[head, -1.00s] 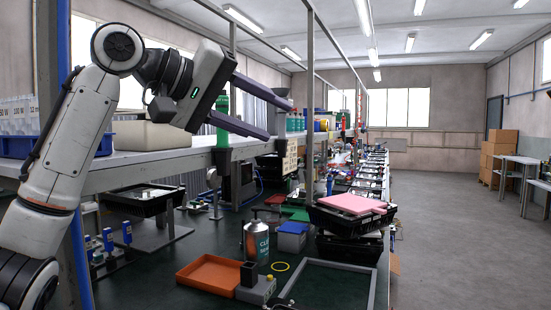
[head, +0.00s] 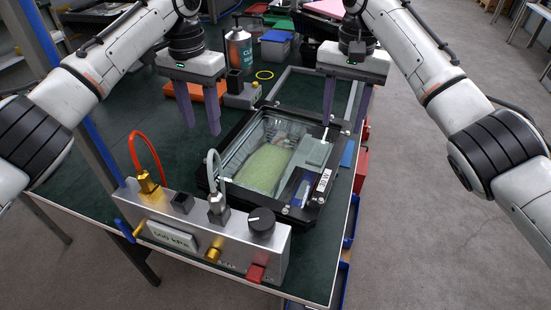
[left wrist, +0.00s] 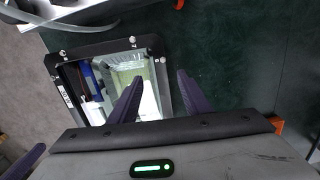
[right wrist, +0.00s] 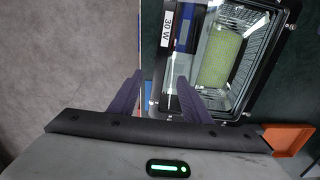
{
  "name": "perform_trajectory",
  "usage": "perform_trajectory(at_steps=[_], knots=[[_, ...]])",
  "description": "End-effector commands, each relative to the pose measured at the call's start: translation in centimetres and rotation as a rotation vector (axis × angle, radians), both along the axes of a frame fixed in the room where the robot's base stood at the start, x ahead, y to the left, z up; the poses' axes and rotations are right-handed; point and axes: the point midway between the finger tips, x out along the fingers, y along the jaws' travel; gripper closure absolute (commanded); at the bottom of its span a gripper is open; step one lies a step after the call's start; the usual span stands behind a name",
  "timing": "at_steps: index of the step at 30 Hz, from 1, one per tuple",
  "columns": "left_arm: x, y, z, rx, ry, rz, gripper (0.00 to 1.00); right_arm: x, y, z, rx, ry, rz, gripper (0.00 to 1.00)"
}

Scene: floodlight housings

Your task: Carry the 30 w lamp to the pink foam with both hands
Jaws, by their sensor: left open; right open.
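The 30 W lamp (head: 222,158) is a black-framed floodlight housing with a glass front, a green-yellow LED panel and a "30 W" label, lying face up on the dark green bench. It also shows in the left wrist view (left wrist: 91,50) and the right wrist view (right wrist: 270,55). My left gripper (head: 199,117) is open and empty above the bench, left of the lamp's far end. My right gripper (head: 344,110) is open and empty near the lamp's far right corner. I cannot tell whether its fingers touch the frame. The pink foam (head: 325,8) shows only partly at the top edge.
A metal test unit (head: 205,235) with a red hose, grey hose and black knob stands at the lamp's near side. An orange tray (head: 180,92), a spray can (head: 239,48) and a yellow ring (head: 264,75) are further back.

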Motion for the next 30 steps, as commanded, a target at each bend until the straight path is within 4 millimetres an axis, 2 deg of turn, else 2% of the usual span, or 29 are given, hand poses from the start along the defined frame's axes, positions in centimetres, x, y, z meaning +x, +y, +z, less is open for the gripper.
perform_trajectory(at_steps=[6, 10, 24, 30], knots=[[0.0, 0.1, -0.1, -0.001, 0.000, 0.003, 0.56, 0.1, 0.1, -0.1, 0.001, -0.004, -0.001, 0.56], [0.0, 0.1, -1.1, -0.002, 0.001, 0.003, 0.56, 0.1, 0.0, -1.0, -0.001, -0.002, -0.002, 0.56], [-0.1, 0.1, -8.6, -0.003, 0.001, 0.005, 0.56, 0.1, 0.1, -8.6, 0.001, -0.004, -0.003, 0.56], [0.0, 0.1, -10.1, -0.004, -0.001, 0.005, 0.56, 0.1, 0.0, -10.1, 0.000, -0.005, -0.003, 0.56]])
